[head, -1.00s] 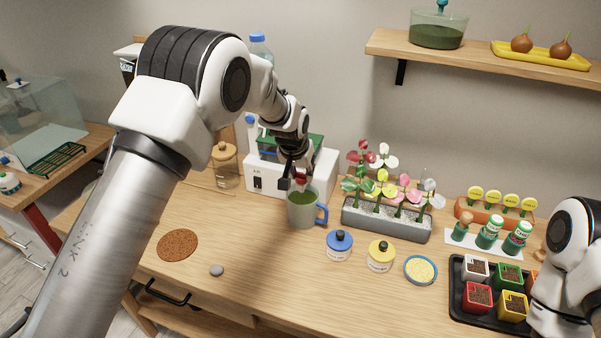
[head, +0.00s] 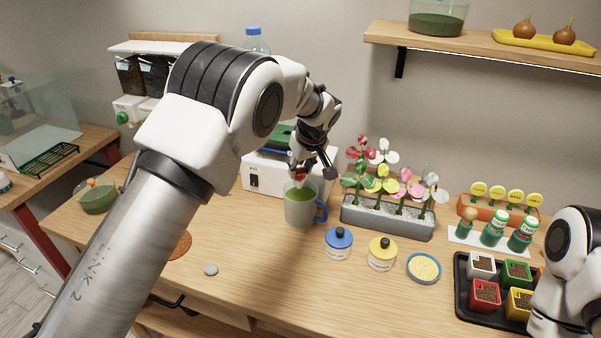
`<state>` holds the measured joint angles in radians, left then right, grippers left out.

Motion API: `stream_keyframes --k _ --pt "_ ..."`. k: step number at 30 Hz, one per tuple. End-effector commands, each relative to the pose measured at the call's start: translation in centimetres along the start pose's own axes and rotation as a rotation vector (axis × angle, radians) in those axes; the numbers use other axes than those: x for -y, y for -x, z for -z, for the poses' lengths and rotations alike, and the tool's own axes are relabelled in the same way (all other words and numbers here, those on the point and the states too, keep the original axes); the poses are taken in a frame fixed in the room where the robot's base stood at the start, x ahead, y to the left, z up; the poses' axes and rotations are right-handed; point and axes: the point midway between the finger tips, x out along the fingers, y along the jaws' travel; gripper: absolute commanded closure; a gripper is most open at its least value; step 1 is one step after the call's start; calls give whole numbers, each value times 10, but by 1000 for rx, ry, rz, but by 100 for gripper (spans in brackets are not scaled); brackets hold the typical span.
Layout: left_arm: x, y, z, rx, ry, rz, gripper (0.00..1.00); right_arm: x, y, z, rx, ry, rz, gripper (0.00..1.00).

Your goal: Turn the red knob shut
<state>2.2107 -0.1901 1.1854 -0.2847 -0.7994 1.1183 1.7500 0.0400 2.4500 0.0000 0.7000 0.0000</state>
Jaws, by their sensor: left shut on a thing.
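The red knob (head: 300,174) shows as a small red patch at the front of the white machine (head: 254,180), just above a mug. My left gripper (head: 307,168) is at the knob and shut on it; its fingers and wrist hide most of the knob. The grey-green mug (head: 297,212) with a blue handle stands upright right below, with green contents in it. My right arm shows at the lower right edge, but its gripper is not in view.
A grey planter (head: 388,221) with leafy plants stands close to the right of the mug. A blue-lidded jar (head: 339,243), a yellow-lidded jar (head: 382,253) and a dish (head: 424,268) stand in front. A black tray (head: 464,302) with small pots is at right.

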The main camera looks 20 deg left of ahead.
Motion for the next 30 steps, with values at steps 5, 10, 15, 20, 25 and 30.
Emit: stream_keyframes --k 5,10,15,20,25,30 --pt "-1 -3 -1 1 151 64 100 0 -3 0 0 0 0 100" --pt "-1 -2 0 2 301 127 100 0 0 0 0 0 0 100" --pt "-2 -1 0 4 442 188 100 0 7 0 0 0 0 100" --pt "-2 -1 0 4 555 234 100 0 13 0 0 0 0 100" --pt "-2 -2 0 4 642 273 100 0 18 0 0 0 0 100" --pt "-1 -4 -1 5 694 296 100 0 21 0 0 0 0 100"
